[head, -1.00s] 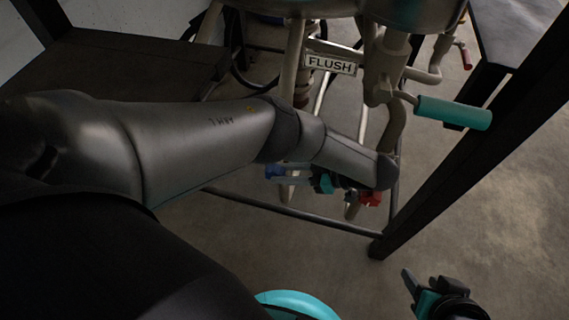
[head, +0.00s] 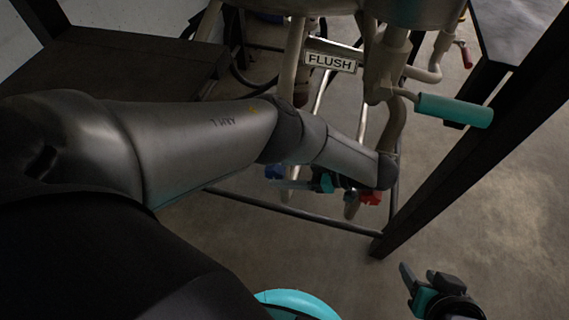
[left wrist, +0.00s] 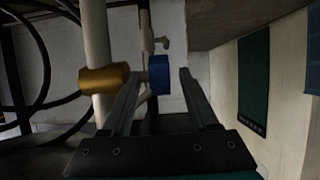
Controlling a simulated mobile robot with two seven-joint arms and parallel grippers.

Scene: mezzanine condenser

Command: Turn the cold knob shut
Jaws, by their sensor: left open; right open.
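The blue knob (left wrist: 159,75), which I take as the cold knob, is in the left wrist view between the two fingers of my left gripper (left wrist: 162,78). The gripper is open, with a clear gap to the right finger; the left finger is close to the knob, and contact cannot be told. In the head view the blue knob (head: 273,171) is small and partly hidden by my left gripper (head: 290,184). My right gripper (head: 418,282) is open and empty at the lower right, away from the pipes.
A teal handle (head: 454,110) sticks out near the FLUSH sign (head: 331,63). A brass-coloured fitting (left wrist: 104,79) is left of the blue knob. A dark frame post (head: 455,145) stands at right.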

